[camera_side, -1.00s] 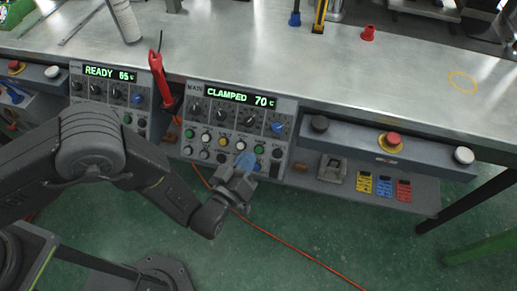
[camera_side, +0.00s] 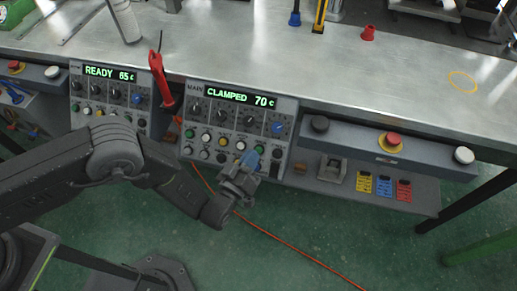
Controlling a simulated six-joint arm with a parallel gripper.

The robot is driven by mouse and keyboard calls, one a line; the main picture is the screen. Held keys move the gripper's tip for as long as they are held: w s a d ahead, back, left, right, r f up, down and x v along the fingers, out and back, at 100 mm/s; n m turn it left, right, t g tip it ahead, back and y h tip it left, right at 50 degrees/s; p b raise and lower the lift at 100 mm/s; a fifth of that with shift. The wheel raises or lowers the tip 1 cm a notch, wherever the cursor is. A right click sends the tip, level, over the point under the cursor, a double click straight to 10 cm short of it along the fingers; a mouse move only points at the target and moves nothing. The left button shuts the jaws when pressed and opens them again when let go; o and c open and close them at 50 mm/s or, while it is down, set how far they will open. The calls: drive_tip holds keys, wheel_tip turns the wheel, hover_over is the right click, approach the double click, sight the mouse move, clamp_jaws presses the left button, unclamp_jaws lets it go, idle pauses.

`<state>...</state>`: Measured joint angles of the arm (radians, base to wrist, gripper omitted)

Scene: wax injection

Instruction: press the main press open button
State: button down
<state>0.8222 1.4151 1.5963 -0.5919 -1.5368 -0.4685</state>
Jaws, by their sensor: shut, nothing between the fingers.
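The main control panel (camera_side: 232,99) has a lit display reading "CLAMPED 70 c" (camera_side: 240,97). Below it are a row of dark knobs with a blue one (camera_side: 277,128) at the right, then two rows of round buttons. A white button (camera_side: 241,145) and a green button (camera_side: 260,149) show in the upper button row. I cannot tell whether the tips touch a button, and the button labels are too small to read.
A second panel (camera_side: 107,73) reading "READY 65 c" stands at left. A red-handled tool (camera_side: 158,76) hangs between the panels. A bar at right carries a red button on yellow (camera_side: 392,139). Yellow, blue and red tags (camera_side: 384,187) sit below. The metal bench top (camera_side: 340,75) is mostly clear.

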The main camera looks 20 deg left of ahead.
sight(259, 150)
drive_tip(key=shift+w+f, duration=1.15)
drive_tip(key=shift+w, duration=0.25)
idle(1.1)
drive_tip(key=shift+w+f, duration=0.25)
drive_tip(key=shift+w, duration=0.05)
